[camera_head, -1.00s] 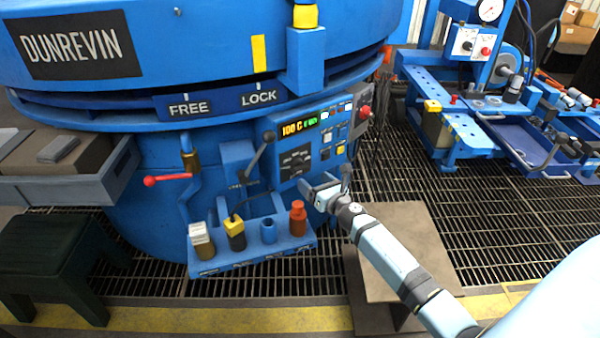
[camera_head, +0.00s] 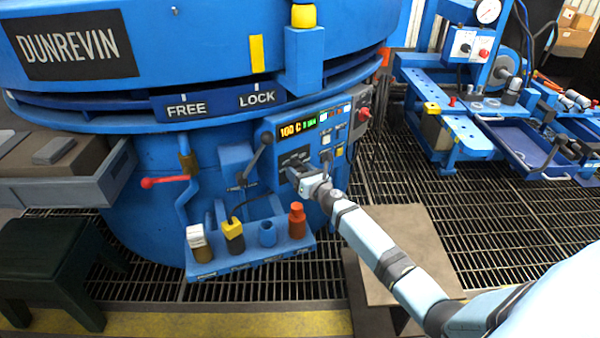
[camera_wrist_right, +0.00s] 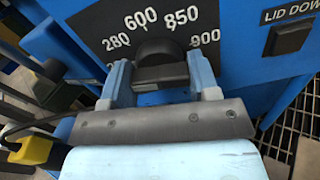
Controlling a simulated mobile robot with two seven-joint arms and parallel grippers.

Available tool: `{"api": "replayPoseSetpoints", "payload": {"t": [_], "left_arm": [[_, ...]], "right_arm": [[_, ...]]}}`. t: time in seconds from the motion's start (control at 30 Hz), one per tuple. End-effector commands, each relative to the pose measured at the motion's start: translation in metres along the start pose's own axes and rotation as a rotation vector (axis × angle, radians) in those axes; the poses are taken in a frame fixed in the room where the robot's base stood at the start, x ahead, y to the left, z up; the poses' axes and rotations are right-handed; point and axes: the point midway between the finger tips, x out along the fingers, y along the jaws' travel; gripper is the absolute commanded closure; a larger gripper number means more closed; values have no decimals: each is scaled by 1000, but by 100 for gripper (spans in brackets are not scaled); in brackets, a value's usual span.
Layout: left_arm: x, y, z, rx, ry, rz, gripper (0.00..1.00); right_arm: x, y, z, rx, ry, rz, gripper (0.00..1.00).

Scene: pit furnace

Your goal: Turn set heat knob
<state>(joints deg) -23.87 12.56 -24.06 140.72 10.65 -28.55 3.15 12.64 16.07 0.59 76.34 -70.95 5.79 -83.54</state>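The set heat knob (camera_wrist_right: 160,72) is black and sits on a dark dial plate marked 280, 600, 850 and 900, seen in the right wrist view. My right gripper (camera_wrist_right: 160,78) has its two fingers apart, one on each side of the knob. Whether the fingers touch the knob is hard to tell. In the head view my right gripper (camera_head: 297,178) is at the lower left of the blue control panel (camera_head: 270,134) and hides the knob. My left gripper is not in view.
A black-handled lever (camera_head: 258,158) stands close to the left of the panel. Below is a blue rack (camera_head: 285,246) with several small containers, including a red bottle (camera_head: 297,220). A LID DOWN button (camera_wrist_right: 289,36) is right of the dial.

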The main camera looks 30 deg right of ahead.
Motion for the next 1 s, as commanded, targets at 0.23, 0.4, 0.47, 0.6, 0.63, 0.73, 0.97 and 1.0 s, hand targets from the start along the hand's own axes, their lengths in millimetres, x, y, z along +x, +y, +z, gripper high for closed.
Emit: {"api": "replayPoseSetpoints", "payload": {"t": [0.23,0.4,0.47,0.6,0.63,0.73,0.97,1.0], "left_arm": [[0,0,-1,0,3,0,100],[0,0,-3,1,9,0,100],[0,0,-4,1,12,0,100],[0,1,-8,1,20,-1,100],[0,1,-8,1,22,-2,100],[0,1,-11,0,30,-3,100],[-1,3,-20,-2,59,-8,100],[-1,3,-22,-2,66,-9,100]], "right_arm": [[0,0,0,11,0,0,68],[0,0,0,64,1,0,68],[0,0,0,95,1,0,68],[0,0,0,192,1,0,68],[0,1,0,219,1,0,68],[0,1,0,308,1,0,68],[0,1,1,528,1,0,68],[0,1,1,567,1,0,68]]}}
